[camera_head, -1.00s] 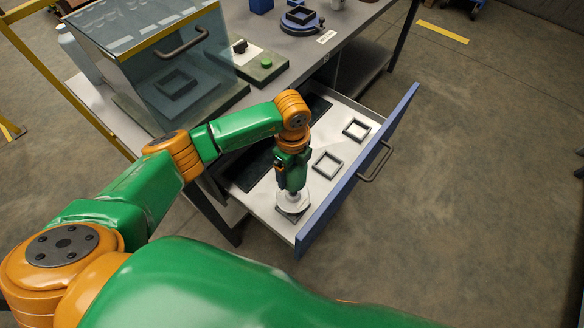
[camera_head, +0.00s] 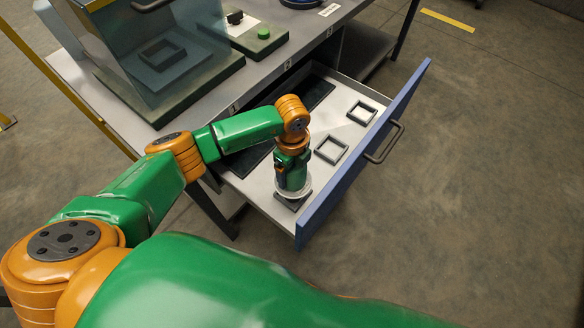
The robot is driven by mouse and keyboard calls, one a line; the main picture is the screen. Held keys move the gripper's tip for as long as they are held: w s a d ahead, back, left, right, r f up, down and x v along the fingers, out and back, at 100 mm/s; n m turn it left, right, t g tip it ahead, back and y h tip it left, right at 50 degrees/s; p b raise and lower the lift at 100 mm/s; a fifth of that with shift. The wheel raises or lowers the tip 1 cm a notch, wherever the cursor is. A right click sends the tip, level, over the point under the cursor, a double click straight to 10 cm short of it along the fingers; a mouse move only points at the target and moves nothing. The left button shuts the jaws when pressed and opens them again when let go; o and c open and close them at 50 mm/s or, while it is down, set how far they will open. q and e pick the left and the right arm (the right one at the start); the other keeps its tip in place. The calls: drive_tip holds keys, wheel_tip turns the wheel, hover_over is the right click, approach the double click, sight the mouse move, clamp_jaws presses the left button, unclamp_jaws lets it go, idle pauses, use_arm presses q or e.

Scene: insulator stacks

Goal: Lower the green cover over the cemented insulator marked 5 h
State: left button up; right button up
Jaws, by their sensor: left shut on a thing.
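My left gripper (camera_head: 291,160) points straight down inside the open drawer. It is shut on the green cover (camera_head: 294,179), which looks like a short upright green piece below the fingers. The white insulator (camera_head: 292,195) stands in the drawer's near corner, on a dark square base. The cover is directly above the insulator and hides its upper part; only the white lower rim shows around it. I cannot tell whether the cover touches the insulator. The mark 5 h is not readable. My right gripper is out of view.
The drawer's blue front (camera_head: 350,165) stands close to the right of the gripper. A clear case (camera_head: 150,60) stands on the bench. A green button box (camera_head: 258,39) sits beside it.

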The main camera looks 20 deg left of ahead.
use_arm(q)
drive_tip(key=o, duration=1.2)
drive_tip(key=shift+c, duration=0.2)
